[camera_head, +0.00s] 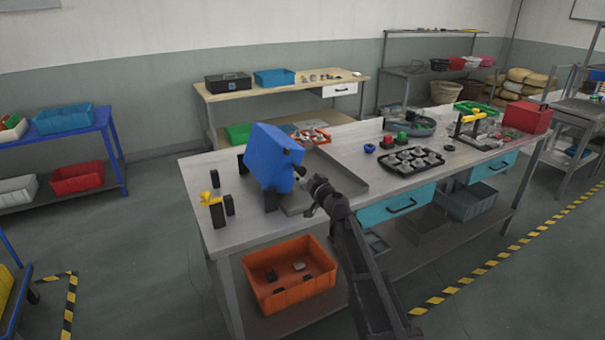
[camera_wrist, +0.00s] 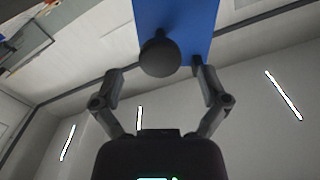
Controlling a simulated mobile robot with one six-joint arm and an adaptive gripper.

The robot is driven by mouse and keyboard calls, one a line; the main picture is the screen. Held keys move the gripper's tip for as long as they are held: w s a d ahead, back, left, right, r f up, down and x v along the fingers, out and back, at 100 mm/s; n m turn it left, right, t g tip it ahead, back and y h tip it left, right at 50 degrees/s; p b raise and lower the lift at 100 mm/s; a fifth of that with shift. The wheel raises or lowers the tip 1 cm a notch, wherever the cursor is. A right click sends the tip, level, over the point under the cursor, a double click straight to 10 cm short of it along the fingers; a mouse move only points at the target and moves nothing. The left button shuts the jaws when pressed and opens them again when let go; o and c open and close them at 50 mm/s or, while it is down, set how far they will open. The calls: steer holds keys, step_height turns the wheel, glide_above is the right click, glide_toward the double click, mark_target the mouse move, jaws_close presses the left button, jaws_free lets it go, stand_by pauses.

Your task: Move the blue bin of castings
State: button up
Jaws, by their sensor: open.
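My gripper (camera_head: 303,181) is open beside a blue box-shaped unit (camera_head: 268,155) at the left of the main workbench. In the wrist view, the fingers of my gripper (camera_wrist: 157,74) stand either side of a round black knob (camera_wrist: 160,58) in front of a blue panel (camera_wrist: 200,25); I cannot tell whether they touch it. One blue bin (camera_head: 274,78) stands on the back table, and another blue bin (camera_head: 63,119) stands on the left shelf. I cannot make out castings in either bin.
A black tray of grey parts (camera_head: 389,164) lies right of a shallow metal tray (camera_head: 345,180) on the bench. A yellow-topped fixture (camera_head: 212,204) stands at the left. An orange bin (camera_head: 288,292) sits on the lower shelf.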

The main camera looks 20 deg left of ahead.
mark_target(302, 173)
steer(key=shift+x, duration=1.55)
jaws_close()
steer(key=shift+d, duration=0.35)
steer(key=shift+a, duration=0.2)
steer(key=shift+w, duration=0.1)
